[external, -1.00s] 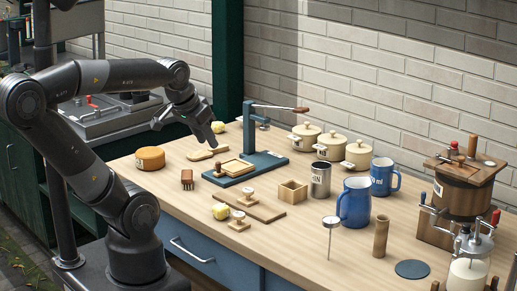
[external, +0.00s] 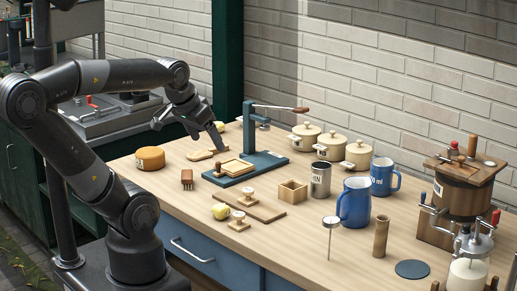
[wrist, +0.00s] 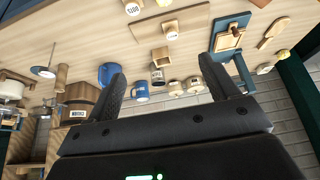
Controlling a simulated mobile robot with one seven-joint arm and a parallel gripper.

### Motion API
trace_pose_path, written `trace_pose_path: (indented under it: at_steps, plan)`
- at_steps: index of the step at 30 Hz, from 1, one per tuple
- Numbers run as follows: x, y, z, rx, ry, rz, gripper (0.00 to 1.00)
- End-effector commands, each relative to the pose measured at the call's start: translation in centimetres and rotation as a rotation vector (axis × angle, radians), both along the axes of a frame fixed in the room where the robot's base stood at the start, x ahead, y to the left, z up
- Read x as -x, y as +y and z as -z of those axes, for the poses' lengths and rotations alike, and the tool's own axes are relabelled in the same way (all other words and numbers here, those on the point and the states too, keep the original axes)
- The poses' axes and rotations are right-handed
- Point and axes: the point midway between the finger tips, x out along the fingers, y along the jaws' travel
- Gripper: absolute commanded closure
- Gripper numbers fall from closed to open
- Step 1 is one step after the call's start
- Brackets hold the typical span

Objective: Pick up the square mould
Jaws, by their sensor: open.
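The square mould (external: 293,191) is a small open-topped wooden box standing upright on the table, right of the blue press. It also shows in the wrist view (wrist: 160,54), upper middle, between the lines of my fingers. My gripper (external: 189,136) is open and empty, above the back left of the table, to the left of the mould and well apart from it. In the wrist view the two fingers of my gripper (wrist: 162,66) are spread with nothing between them.
The blue press (external: 240,172) with its upright post stands between my gripper and the mould. A wooden board (external: 262,212) lies in front of the mould; a metal cup (external: 320,180) and a blue mug (external: 355,203) stand to its right. Lidded cream pots (external: 331,146) stand behind.

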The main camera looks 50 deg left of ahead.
Motion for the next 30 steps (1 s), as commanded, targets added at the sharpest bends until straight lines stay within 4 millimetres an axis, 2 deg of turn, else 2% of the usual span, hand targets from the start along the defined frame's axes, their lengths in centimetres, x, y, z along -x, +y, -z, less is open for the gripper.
trace_pose_path:
  at_steps: [6, 11, 20, 25, 30]
  plan:
    - [-0.4, 0.0, -0.1, 0.0, 0.006, 0.0, 0.2]
    - [-2.6, -0.2, -0.5, 0.002, 0.05, 0.001, 0.2]
    - [-10.1, -0.7, -0.5, 0.005, 0.174, 0.001, 0.2]
    - [-14.5, -1.1, 0.7, 0.006, 0.246, 0.002, 0.2]
    - [-18.9, -1.7, 2.7, 0.006, 0.317, 0.002, 0.2]
